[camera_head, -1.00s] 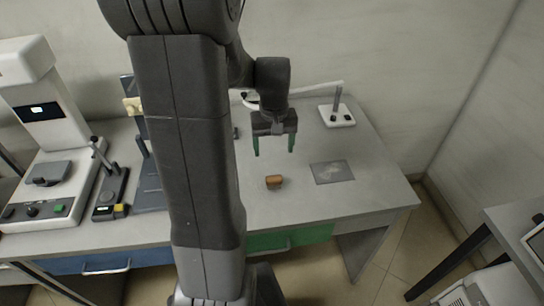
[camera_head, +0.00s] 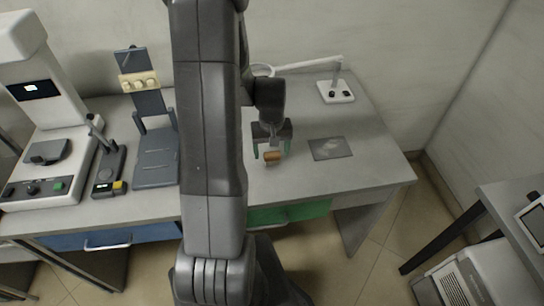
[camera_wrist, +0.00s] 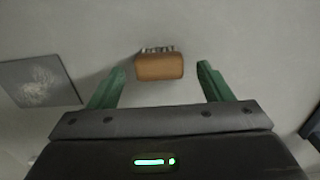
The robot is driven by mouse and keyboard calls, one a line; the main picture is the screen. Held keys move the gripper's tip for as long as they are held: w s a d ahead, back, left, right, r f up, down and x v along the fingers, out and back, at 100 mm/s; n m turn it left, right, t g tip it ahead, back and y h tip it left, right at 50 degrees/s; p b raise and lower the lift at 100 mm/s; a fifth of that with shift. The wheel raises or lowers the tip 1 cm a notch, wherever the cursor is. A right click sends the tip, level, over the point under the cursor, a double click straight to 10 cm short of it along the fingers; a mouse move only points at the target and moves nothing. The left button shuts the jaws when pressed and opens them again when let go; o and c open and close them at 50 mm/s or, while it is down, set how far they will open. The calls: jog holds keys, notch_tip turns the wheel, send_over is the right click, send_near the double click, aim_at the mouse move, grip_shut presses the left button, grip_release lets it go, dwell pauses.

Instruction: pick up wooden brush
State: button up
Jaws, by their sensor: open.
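The wooden brush (camera_head: 272,158) is a small orange-brown block lying on the grey table. In the wrist view the brush (camera_wrist: 160,66) shows its wooden back, with a row of grey-white bristles along its far edge. My gripper (camera_head: 271,153) is open, with green fingers, close to the brush in the head view. In the wrist view the open fingers of my gripper (camera_wrist: 162,80) point toward the brush, which lies between and slightly beyond their tips. I see no contact.
A flat grey plate (camera_head: 330,148) lies right of the brush; a white-based lamp (camera_head: 336,92) stands behind it. At left are a white instrument (camera_head: 50,150), a small black stand (camera_head: 109,172) and a dark rack (camera_head: 155,155).

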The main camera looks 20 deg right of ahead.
aim_at(272, 152)
jog(key=shift+f, duration=1.05)
jog(key=c, duration=1.1)
jog(key=shift+c, duration=0.2)
jog(key=shift+r, duration=0.1)
notch_tip(272, 152, up, 10)
jog(key=shift+f, duration=0.1)
jog(key=o, duration=0.4)
jog(key=shift+c, duration=1.1)
